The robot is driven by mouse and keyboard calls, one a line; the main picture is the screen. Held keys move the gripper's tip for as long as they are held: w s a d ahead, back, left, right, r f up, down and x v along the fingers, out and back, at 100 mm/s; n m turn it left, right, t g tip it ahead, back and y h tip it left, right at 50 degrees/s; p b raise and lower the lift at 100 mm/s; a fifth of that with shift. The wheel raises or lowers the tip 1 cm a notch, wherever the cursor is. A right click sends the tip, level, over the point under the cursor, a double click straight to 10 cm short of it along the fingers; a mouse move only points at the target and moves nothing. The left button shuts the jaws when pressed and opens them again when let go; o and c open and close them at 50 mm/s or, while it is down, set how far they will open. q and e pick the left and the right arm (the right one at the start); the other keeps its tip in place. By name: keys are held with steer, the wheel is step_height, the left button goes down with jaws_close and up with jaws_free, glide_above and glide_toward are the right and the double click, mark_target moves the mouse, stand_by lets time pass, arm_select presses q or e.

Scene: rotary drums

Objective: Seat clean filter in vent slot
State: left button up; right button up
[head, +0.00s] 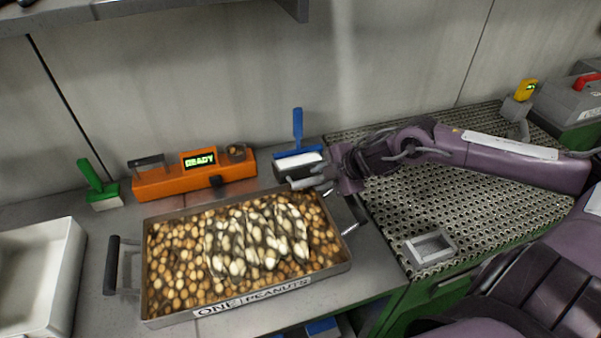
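My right gripper (318,210) comes in from the right and is open, its two fingers spread near the back right corner of the peanut tray. Nothing shows between the fingers. My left gripper is out of view. I cannot clearly identify the clean filter or the vent slot. A small grey rectangular frame (430,248) with a recessed middle lies on the perforated mat at the right. An orange unit (193,180) with a green "READY" display stands against the back wall; whether it has the vent slot, I cannot tell.
A metal tray (167,320) labelled "ONE PEANUTS" fills the middle front. A green-handled brush (97,185), a blue-handled tool (298,138) and a white bin (60,285) stand around it. The perforated mat (490,205) is mostly bare; a grey case (570,100) stands behind.

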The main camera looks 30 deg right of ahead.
mark_target(313, 181)
steer(key=shift+w+a+f+b, duration=0.1)
steer(key=shift+w+f+b, duration=0.25)
steer(key=shift+w+f+p, duration=0.1)
steer(key=shift+w+p, duration=0.2)
steer(key=shift+x, duration=1.4)
steer(key=shift+f, duration=0.1)
jaws_close()
